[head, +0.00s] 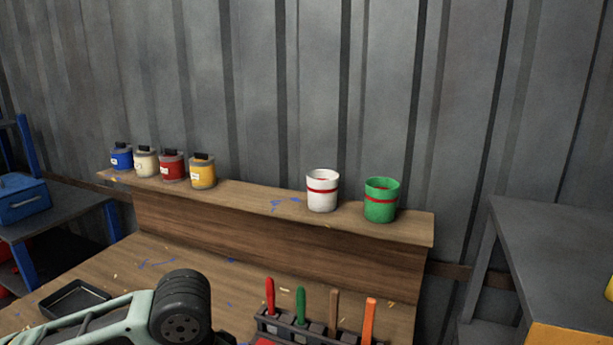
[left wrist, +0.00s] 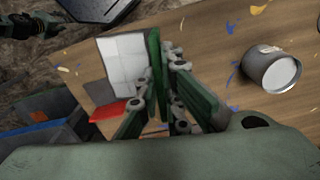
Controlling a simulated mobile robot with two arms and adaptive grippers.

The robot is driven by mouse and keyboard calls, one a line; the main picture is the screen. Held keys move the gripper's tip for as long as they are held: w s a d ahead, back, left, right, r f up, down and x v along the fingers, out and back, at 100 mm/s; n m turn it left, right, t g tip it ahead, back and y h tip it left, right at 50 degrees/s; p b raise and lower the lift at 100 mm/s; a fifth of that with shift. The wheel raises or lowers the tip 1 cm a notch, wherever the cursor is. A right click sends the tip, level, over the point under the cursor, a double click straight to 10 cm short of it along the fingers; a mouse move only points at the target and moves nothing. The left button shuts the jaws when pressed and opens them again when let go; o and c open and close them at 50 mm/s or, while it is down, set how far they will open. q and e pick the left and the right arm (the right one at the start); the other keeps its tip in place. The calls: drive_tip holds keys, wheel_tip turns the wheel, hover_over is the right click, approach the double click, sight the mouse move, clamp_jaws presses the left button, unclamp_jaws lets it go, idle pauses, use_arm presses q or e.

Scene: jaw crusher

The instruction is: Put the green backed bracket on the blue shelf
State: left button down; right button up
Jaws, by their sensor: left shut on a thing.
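In the left wrist view my left gripper (left wrist: 172,75) is shut on an upright thin green plate (left wrist: 154,58), which appears to be the green backed bracket. A pale tiled panel (left wrist: 122,58) shows right beside the plate; I cannot tell whether it is part of the bracket. My left gripper is outside the head view. A rack with blue posts (head: 113,222) and grey boards stands at the left edge of the head view, which fits the blue shelf.
The wooden bench (head: 120,265) carries a black tray (head: 74,300) and a tool holder (head: 300,329). Its ledge holds small cans, a white pot (head: 322,190) and a green pot (head: 381,200). A blue box (head: 22,199) sits on the rack. A grey table (head: 565,265) stands right.

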use_arm(q)
drive_tip(key=shift+s+a+r+n, duration=0.15)
drive_tip(key=shift+s+a+n, duration=0.5)
drive_tip(key=shift+n, duration=0.4)
drive_tip(key=shift+s+a+r+n, duration=0.2)
drive_tip(key=shift+s+a+n, duration=0.3)
drive_tip(key=shift+a+n, duration=0.5)
drive_tip(key=shift+s+a+r+n, duration=0.15)
drive_tip(key=shift+s+a+n, duration=0.45)
drive_tip(key=shift+n, duration=0.55)
drive_tip(key=shift+d, duration=0.1)
